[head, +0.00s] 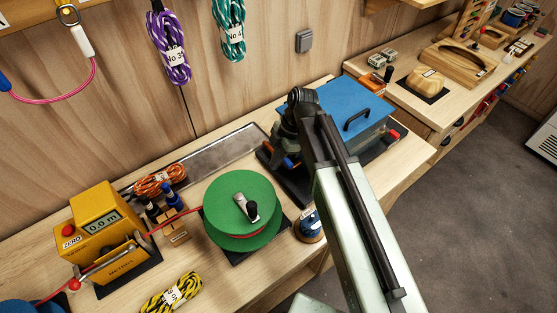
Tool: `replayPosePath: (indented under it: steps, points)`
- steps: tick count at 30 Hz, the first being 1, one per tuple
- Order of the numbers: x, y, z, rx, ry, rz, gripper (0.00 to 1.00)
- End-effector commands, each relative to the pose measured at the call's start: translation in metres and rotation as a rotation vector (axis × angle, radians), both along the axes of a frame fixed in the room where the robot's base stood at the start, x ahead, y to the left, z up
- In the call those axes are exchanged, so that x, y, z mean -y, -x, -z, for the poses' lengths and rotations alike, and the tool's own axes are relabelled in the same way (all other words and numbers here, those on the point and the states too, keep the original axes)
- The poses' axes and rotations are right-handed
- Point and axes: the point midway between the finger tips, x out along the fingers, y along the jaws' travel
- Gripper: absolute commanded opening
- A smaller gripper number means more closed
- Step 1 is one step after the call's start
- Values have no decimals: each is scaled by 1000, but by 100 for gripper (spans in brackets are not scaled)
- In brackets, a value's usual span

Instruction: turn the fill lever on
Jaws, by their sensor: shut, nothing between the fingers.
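A blue-lidded box (352,100) with a black handle stands at the back of the bench, behind my arm. Small blue (268,149) and orange (290,162) parts show low at its left front, beside my gripper. A red part (393,135) shows at its right front. I cannot tell which of these is the fill lever, or its position. My gripper (291,180) points down at the box's left front corner, dark and partly covered by my own arm. It is shut with nothing in it. Whether it touches any part is hidden.
A green reel (240,208) with a crank stands left of my gripper, and a small blue-topped pot (309,226) in front. A yellow meter (100,222) and a yellow rope bundle (170,293) are farther left. A grey tray (215,158) lies along the wall.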

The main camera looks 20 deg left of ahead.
Motion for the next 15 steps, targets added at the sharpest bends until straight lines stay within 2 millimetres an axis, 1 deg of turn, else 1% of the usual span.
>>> replayPosePath:
  steps: [3,4,5,6,12,15]
  points:
    - [-11,13,0,0,0,0,0]
    - [-13,15,-3,0,0,1,0]
    - [-11,10,-20,0,0,3,0]
    - [-9,7,-32,0,0,3,0]
    - [0,-6,-77,-1,1,3,0]
    - [4,-11,-92,-1,1,3,0]
